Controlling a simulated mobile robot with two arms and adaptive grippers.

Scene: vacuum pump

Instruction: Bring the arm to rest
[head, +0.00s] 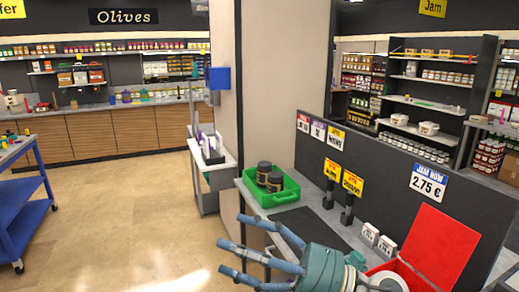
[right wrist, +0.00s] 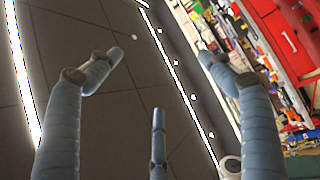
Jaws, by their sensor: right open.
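My right gripper (head: 232,245) has three blue-grey fingers and reaches in from the bottom of the head view, pointing left. Its fingers are spread open with nothing between them. It shows just in front of the counter's near edge in the picture; its exact distance from the counter is hard to tell. In the right wrist view the open fingers (right wrist: 160,76) frame a dark panelled surface with bright strips, and crowded shelves at the upper right. My left gripper is in neither view.
A grey counter (head: 252,200) holds a green tray (head: 290,193) with two dark jars (head: 269,177). A red open-lidded box (head: 441,246) stands at the lower right, close to my right wrist. A pillar (head: 283,75) rises behind the counter. A blue cart (head: 22,210) stands left; the floor between is clear.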

